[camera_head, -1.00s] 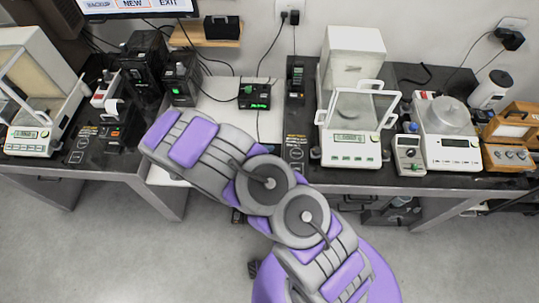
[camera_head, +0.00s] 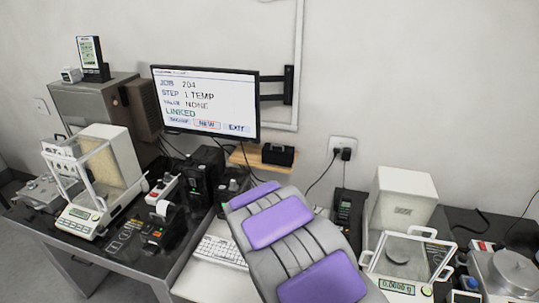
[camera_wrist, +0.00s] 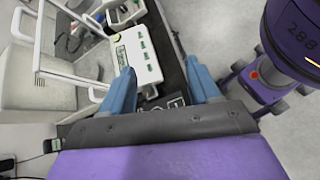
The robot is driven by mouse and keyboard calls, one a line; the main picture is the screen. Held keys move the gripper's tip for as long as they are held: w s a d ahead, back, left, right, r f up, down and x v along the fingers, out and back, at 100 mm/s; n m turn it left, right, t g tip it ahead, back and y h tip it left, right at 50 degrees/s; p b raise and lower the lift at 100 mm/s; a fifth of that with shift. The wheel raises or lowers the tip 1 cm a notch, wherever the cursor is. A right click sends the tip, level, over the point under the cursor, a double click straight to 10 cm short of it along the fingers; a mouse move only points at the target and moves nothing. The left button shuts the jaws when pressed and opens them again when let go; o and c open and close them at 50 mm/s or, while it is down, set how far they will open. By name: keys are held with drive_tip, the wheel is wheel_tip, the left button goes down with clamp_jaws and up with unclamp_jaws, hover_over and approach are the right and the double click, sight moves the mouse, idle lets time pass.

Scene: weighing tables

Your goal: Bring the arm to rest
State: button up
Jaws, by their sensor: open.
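My gripper (camera_wrist: 160,88) shows in the wrist view with two blue fingers spread apart and nothing between them. Beyond the fingers lie the dark table edge and the front panel of a white balance (camera_wrist: 138,52) with green buttons. The left finger appears close to that panel; I cannot tell if they touch. In the head view my purple and grey arm rises from the bottom middle, and the gripper itself is hidden.
A monitor (camera_head: 206,104) hangs on the wall above a keyboard (camera_head: 221,251). A glass-shielded balance (camera_head: 98,182) stands on the left table. Another balance (camera_head: 402,254) stands right of my arm. A small black box (camera_head: 278,154) sits on a wooden shelf.

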drive_tip(key=s+a+r+m+y, duration=0.1)
drive_tip(key=s+r+m+y, duration=0.2)
drive_tip(key=s, duration=0.4)
drive_tip(key=s+a+r+m+y+b, duration=0.1)
drive_tip(key=s+a+r+m+y, duration=0.1)
drive_tip(key=s+r+m+y, duration=0.2)
drive_tip(key=s+a+r+m+t+y, duration=0.1)
drive_tip(key=s+a+r+m+y, duration=0.1)
drive_tip(key=s, duration=0.9)
drive_tip(key=shift+r+m+y, duration=0.8)
drive_tip(key=shift+r+m, duration=0.2)
drive_tip(key=shift+r, duration=0.45)
drive_tip(key=shift+c, duration=0.2)
